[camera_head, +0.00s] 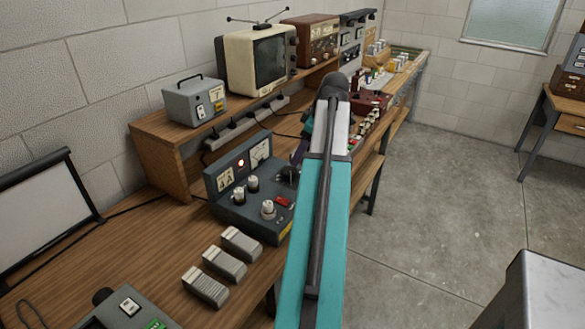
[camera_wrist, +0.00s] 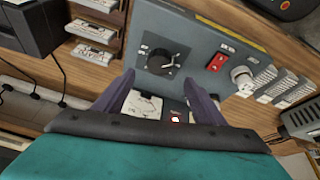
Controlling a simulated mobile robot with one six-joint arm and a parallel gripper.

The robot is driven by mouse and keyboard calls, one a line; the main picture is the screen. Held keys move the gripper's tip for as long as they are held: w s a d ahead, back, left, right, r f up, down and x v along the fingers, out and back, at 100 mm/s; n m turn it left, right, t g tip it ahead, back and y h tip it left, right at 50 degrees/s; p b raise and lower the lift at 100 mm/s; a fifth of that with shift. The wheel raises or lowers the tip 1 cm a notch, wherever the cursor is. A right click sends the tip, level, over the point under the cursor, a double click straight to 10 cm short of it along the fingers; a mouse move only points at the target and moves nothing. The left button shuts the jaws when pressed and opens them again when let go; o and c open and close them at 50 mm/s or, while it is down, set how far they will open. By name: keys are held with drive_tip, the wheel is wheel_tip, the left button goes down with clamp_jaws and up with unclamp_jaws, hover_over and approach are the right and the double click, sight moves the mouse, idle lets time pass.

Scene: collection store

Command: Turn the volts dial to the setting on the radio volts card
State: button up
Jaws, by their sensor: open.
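A dark blue-grey instrument panel (camera_head: 232,212) with meters and several knobs stands on the wooden bench; it also shows in the wrist view (camera_wrist: 196,38). A black round dial with a white pointer (camera_wrist: 164,63) is on it, and I take this for the volts dial. In the head view a black dial (camera_head: 288,175) shows at the panel's right, partly by my arm. My gripper (camera_wrist: 158,78) is open, its purple fingers apart, with the dial just beyond and between the tips. I see no gap closed on it. I cannot identify the radio volts card.
A red switch (camera_wrist: 221,61) and a pale knob (camera_wrist: 243,78) sit right of the dial. Several grey ribbed blocks (camera_head: 240,243) lie in front of the panel. A grey meter box (camera_head: 195,100) and a television (camera_head: 256,60) stand on the raised shelf behind.

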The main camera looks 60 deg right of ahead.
sight(291, 171)
drive_tip(key=shift+p+x, duration=0.85)
drive_tip(key=shift+x, duration=3.85)
drive_tip(key=shift+c, duration=0.4)
drive_tip(key=c, duration=1)
